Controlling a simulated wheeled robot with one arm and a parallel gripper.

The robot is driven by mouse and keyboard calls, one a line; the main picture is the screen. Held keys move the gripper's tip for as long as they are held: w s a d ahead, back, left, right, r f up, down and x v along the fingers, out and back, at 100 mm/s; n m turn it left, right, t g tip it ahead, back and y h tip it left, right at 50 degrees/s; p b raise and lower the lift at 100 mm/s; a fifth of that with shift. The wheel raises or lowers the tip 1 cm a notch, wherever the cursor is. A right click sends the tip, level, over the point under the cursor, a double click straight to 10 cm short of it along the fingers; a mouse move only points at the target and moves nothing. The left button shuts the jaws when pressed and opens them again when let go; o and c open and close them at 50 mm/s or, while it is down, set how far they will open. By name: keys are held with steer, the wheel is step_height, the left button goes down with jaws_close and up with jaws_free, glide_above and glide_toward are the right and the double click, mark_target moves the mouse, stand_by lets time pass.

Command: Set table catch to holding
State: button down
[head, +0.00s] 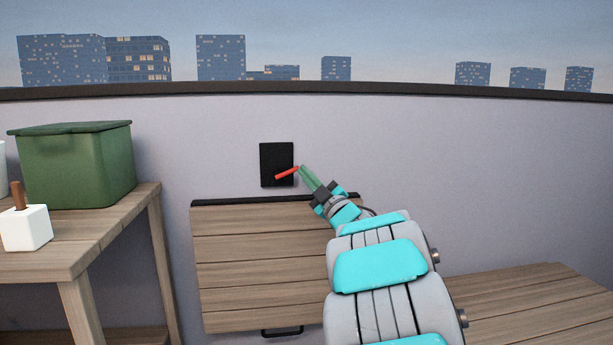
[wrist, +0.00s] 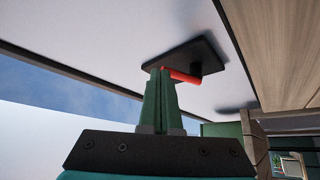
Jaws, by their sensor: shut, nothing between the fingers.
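The table catch is a black plate (head: 268,164) on the wall with a red lever (head: 286,173). In the head view the lever slants, its right end higher than its left. The catch plate (wrist: 207,57) and red lever (wrist: 184,76) also show in the wrist view. The slatted wooden fold-down table (head: 255,260) hangs below the catch, with a dark handle at its lower edge. My gripper (head: 301,170) is shut and empty, its green fingertips at the lever's right end. In the wrist view the fingertips (wrist: 160,70) overlap the lever's end; I cannot tell whether they touch.
A wooden side table (head: 100,232) stands at the left, with a green lidded box (head: 77,168) and a white block with a brown stick (head: 26,229) on it. A low wooden surface (head: 530,305) is at the lower right. The wall right of the catch is bare.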

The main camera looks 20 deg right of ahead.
steer(key=a+r+n+g+p, duration=0.1)
steer(key=n+g+p, duration=0.1)
steer(key=n+p, duration=0.1)
steer(key=a+r+n+g+y+p, duration=0.1)
steer(key=r+n+g+p, duration=0.1)
steer(key=n+p, duration=0.1)
steer(key=w+a+r+n+g+p, duration=0.1)
steer(key=r+n+g+p, duration=0.1)
steer(key=n+p, duration=0.2)
steer(key=shift+a+n+y, duration=0.3)
steer(key=shift+a+n, duration=0.1)
steer(key=shift+n, duration=0.2)
steer(key=shift+r, duration=0.1)
